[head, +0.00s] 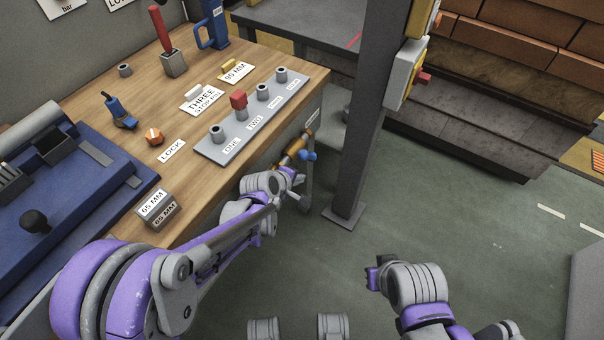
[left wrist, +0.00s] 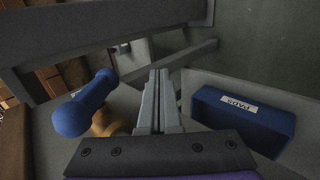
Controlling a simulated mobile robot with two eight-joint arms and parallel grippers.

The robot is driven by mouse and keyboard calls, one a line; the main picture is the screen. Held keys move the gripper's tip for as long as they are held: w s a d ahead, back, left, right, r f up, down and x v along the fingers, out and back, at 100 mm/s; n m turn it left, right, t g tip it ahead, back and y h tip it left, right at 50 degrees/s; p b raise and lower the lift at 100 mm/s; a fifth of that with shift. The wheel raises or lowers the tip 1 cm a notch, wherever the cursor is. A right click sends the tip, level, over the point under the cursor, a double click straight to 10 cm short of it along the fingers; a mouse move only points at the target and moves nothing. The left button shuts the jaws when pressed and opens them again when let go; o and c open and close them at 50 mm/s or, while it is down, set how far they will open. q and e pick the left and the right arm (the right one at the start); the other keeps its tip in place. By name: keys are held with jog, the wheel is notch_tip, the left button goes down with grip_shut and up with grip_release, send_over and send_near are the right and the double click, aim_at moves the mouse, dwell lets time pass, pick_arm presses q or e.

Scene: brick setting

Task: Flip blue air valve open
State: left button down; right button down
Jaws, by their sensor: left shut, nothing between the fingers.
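The blue valve handle (head: 307,155) sits on a brass valve body (head: 293,148) at the side of the wooden bench, near its right front corner. In the left wrist view the handle (left wrist: 86,104) is left of my fingers, with part of the brass body (left wrist: 110,122) below it. My left gripper (head: 301,195) is just below the valve in the head view. In the left wrist view its fingers (left wrist: 158,100) are shut together and empty, apart from the handle. My right gripper (head: 371,279) is low over the floor at right; its fingers are too unclear to judge.
A dark post (head: 361,120) stands close to the right of the valve. The bench (head: 205,175) carries a grey strip (head: 250,115) with several pegs and a red block. A blue box (left wrist: 245,120) is right of my left fingers. Green floor lies open at right.

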pick_arm(q)
jog(key=s+a+r+p, duration=0.2)
jog(key=s+a+r, duration=0.3)
jog(key=s, duration=0.2)
jog(key=shift+s+a, duration=0.1)
